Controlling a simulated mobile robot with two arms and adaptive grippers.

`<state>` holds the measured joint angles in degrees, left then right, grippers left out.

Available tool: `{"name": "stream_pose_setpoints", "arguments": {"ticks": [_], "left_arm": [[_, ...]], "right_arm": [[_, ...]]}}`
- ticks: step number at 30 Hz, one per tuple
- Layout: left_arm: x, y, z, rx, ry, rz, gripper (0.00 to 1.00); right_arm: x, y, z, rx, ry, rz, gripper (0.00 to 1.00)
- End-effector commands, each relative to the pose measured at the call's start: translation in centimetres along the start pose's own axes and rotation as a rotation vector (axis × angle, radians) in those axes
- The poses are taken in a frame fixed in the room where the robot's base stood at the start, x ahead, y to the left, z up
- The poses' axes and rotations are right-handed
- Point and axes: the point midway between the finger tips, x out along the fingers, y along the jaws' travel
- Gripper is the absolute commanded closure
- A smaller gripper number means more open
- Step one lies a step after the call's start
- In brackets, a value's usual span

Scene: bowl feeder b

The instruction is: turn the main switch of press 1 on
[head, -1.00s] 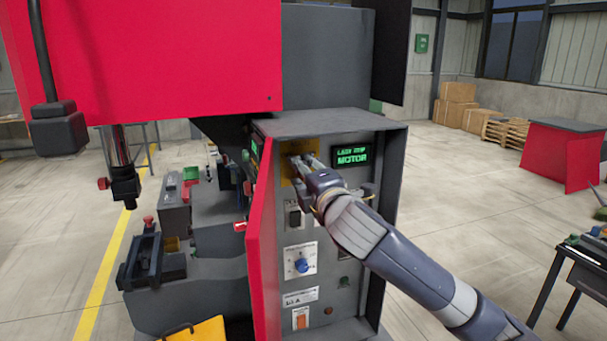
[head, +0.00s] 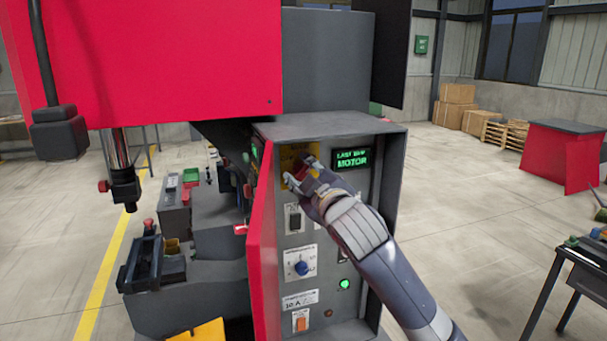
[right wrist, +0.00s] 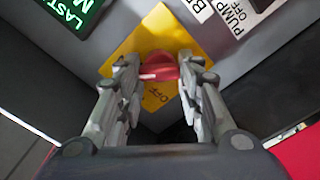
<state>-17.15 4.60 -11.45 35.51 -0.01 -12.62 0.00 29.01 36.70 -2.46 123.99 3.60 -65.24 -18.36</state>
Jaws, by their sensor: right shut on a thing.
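The main switch is a red handle (right wrist: 160,72) on a yellow plate (right wrist: 152,40) in the open control cabinet (head: 330,128) of the press. The plate also shows at the upper left of the cabinet panel in the head view (head: 286,160). "OFF" is legible on the plate, near the handle. My right gripper (head: 298,174) is at the plate, its fingers shut on the red handle from both sides. Its fingertips also show in the right wrist view (right wrist: 160,75). A green lamp (head: 344,284) glows low on the panel. My left gripper is not in view.
The display (head: 351,159) reads "LAST TRIP MOTOR". Below the plate are a black switch (head: 293,218), a blue knob (head: 301,268) and an orange switch (head: 301,320). The red cabinet door (head: 262,250) stands open at the left.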

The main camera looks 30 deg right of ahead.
Motion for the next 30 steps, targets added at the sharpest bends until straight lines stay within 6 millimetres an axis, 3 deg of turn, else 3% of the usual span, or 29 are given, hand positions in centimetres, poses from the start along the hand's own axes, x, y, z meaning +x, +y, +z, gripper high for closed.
{"name": "stream_pose_setpoints", "arguments": {"ticks": [23, 24, 26, 30], "left_arm": [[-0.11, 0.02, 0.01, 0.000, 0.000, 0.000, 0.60], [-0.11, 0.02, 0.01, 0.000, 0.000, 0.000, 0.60], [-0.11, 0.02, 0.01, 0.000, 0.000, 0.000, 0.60], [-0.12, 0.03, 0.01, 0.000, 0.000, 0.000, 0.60]], "right_arm": [[0.03, -0.20, 0.16, 0.101, -0.004, -0.005, 0.90], [0.03, -0.21, 0.16, 0.101, -0.004, -0.006, 0.59], [0.03, -0.20, 0.15, 0.101, -0.004, -0.005, 0.46], [0.02, -0.12, 0.10, 0.100, -0.002, -0.004, 0.45]]}}
